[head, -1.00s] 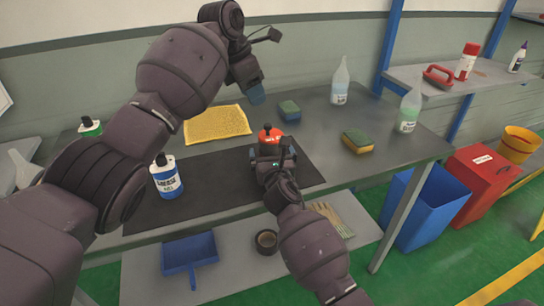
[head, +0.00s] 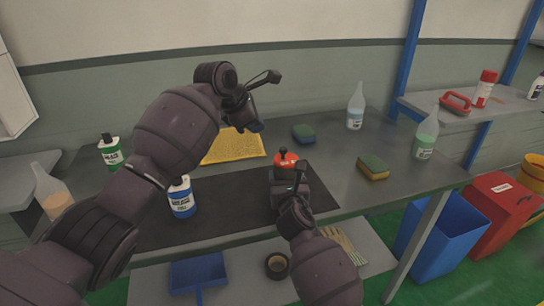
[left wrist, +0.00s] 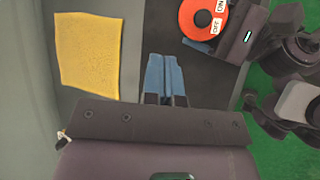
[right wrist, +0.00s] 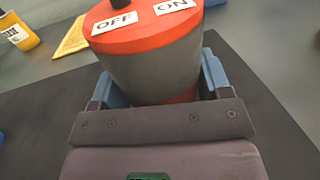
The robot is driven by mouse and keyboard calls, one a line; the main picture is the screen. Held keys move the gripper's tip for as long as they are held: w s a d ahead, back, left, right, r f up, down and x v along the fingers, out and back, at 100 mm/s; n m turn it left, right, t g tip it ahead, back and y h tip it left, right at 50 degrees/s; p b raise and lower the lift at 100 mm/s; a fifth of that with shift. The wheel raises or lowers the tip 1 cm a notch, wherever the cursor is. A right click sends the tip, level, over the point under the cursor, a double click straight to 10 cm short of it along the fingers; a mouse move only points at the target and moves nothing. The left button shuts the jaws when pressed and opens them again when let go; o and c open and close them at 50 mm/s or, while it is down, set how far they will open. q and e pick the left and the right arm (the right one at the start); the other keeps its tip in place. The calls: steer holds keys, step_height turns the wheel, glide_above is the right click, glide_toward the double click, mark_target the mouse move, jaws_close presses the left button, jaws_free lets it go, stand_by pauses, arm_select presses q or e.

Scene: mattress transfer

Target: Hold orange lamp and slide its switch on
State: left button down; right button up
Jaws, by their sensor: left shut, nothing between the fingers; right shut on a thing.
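The orange lamp (head: 287,159) stands on the dark mat on the bench. In the right wrist view the lamp (right wrist: 150,50) has an orange top with OFF and ON labels, a dark knob near OFF and a grey body. My right gripper (head: 290,177) is shut around the lamp's body, one finger on each side. My left gripper (head: 255,127) is shut and empty above the bench, to the left of and behind the lamp. In the left wrist view its blue fingers (left wrist: 166,78) are together, and the lamp top (left wrist: 203,17) shows to their upper right.
A yellow cloth (head: 235,147) lies behind the mat (head: 225,215). A blue-labelled bottle (head: 181,197) stands at the mat's left. Sponges (head: 373,167) and clear bottles (head: 355,107) stand to the right and back.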

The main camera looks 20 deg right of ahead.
mark_target(283, 153)
arm_select(q)
steer(key=s+a+f+m+t+h, duration=0.6)
steer(key=s+a+m+t+h, duration=0.15)
steer(key=s+a+m, duration=0.2)
steer(key=s+d+x, duration=0.1)
steer(key=s+x, duration=0.1)
steer(key=x, duration=1.1)
steer(key=shift+d, duration=0.55)
steer(key=shift+d+f, duration=0.1)
